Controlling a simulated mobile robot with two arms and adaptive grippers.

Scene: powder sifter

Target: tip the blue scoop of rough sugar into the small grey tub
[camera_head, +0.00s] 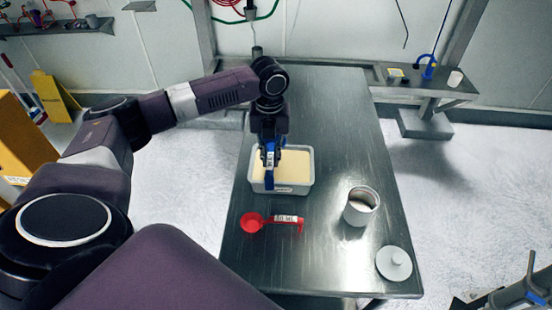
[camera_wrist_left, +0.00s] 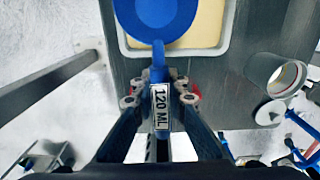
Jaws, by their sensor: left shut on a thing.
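My left gripper (camera_head: 270,150) is shut on the handle of the blue scoop (camera_head: 269,168), over the rectangular bin (camera_head: 283,189) of pale yellow sugar. In the left wrist view, the blue scoop's round bowl (camera_wrist_left: 157,14) and its "120 ML" handle label show between the fingers (camera_wrist_left: 159,92). I cannot tell whether the bowl holds sugar. The small grey tub (camera_head: 361,206) stands open to the right of the bin, with something pale inside. It also shows in the left wrist view (camera_wrist_left: 275,74). Part of my right gripper (camera_head: 520,292) shows at the lower right corner; its jaws are unclear.
A red scoop (camera_head: 252,223) with a "50 ML" label lies on the metal table (camera_head: 325,110) in front of the bin. A round grey lid (camera_head: 394,264) with a knob lies near the front right corner. The table behind the bin is clear.

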